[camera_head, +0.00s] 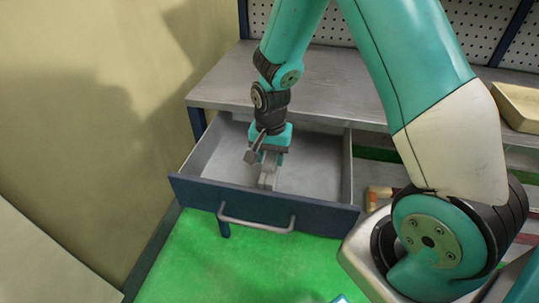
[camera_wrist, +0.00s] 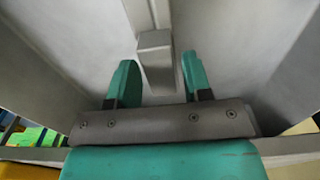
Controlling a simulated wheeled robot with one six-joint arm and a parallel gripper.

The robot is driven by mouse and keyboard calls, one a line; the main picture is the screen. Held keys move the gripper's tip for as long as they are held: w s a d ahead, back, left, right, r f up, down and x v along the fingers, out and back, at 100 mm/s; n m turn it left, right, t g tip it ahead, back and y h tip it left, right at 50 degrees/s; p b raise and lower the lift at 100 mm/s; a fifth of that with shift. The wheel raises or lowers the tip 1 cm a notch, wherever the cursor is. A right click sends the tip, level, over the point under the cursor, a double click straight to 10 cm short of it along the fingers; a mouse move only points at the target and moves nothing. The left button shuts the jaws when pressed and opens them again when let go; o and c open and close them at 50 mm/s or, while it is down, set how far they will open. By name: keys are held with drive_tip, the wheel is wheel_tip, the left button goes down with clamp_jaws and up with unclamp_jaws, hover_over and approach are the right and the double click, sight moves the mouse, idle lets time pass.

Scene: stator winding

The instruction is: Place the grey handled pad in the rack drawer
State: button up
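The rack drawer (camera_head: 330,208) is pulled open, with a dark blue front and a grey inside. My gripper (camera_head: 270,160) reaches down into it from above. The grey handled pad (camera_head: 267,179) shows as a small grey shape below my gripper, inside the drawer. In the wrist view, the pad's grey block-like handle (camera_wrist: 155,60) lies between the teal fingers of my gripper (camera_wrist: 158,77). A gap shows on each side of it, so the fingers are open and apart from it. My gripper hides part of the pad in the head view.
The drawer's side walls (camera_head: 347,165) stand close around my gripper. A grey worktop (camera_head: 225,85) lies above and behind. A light tray (camera_head: 520,106) stands on it at the right. The wall (camera_head: 80,110) is to the left; the green floor (camera_head: 200,265) in front is clear.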

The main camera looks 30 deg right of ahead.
drive_tip(key=shift+o, duration=0.5)
drive_tip(key=shift+r, duration=0.5)
wheel_tip(320, 180, up, 11)
drive_tip(key=s+a+r+n+y, duration=0.2)
drive_tip(key=s+a+r+n, duration=0.3)
drive_tip(key=s, duration=0.5)
drive_tip(key=s+a+r+n+y, duration=0.2)
drive_tip(key=s+a+r+n, duration=0.4)
drive_tip(key=s+a+n, duration=0.2)
drive_tip(key=s+n, duration=0.2)
drive_tip(key=n, duration=0.1)
drive_tip(key=shift+s+a+r+p, duration=0.15)
drive_tip(key=shift+a+r+p, duration=0.15)
drive_tip(key=shift+a+p, duration=0.1)
